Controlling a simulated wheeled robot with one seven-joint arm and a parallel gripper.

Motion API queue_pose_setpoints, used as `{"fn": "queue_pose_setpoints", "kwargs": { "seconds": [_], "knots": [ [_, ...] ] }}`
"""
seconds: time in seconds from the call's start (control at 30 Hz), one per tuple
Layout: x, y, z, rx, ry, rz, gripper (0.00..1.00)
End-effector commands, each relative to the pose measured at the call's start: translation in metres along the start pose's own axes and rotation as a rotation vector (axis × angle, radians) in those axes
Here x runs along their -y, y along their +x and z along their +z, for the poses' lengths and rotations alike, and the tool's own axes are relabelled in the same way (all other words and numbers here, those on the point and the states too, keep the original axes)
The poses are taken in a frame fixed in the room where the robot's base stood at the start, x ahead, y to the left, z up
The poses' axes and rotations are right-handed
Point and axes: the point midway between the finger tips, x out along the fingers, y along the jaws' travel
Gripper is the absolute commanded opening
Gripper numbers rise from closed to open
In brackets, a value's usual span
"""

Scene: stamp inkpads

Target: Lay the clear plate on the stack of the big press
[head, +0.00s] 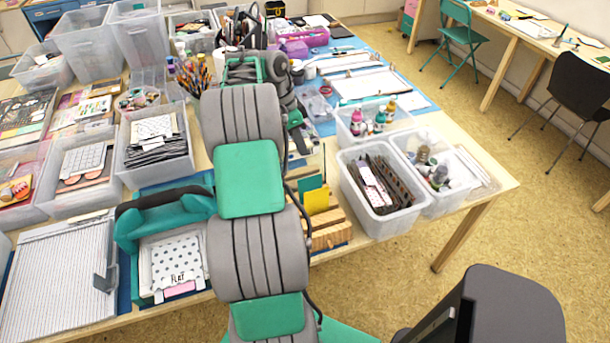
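The big press appears to be the teal frame (128,232) with a dark bar across its top, at the front left of the table. A white sheet with dark dots (176,258) lies in its pale bed. A label reading "FLAT" and a pink piece (180,289) show at its front edge. My arm stands just right of the press and covers part of its right side. I cannot make out the clear plate for certain. My gripper's fingers are hidden or too small to tell behind the arm links over the middle of the table, so what it holds is unclear.
A ribbed white board (58,285) lies left of the press. Clear bins (155,172) stand behind it. Wooden blocks with yellow and green cards (330,228) and clear bins (385,220) stand right of my arm. A black chair (575,90) stands at the far right; the floor between is open.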

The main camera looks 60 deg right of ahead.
Motion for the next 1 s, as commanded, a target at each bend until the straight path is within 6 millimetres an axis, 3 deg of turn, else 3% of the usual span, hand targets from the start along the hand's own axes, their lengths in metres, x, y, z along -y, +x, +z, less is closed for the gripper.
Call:
{"fn": "queue_pose_setpoints", "kwargs": {
  "seconds": [0.27,1.0],
  "knots": [
    [0.0,-0.006,-0.002,0.0,0.0,-0.001,0.0],
    [-0.001,-0.069,-0.018,0.0,0.0,0.0,0.0]
  ]
}}
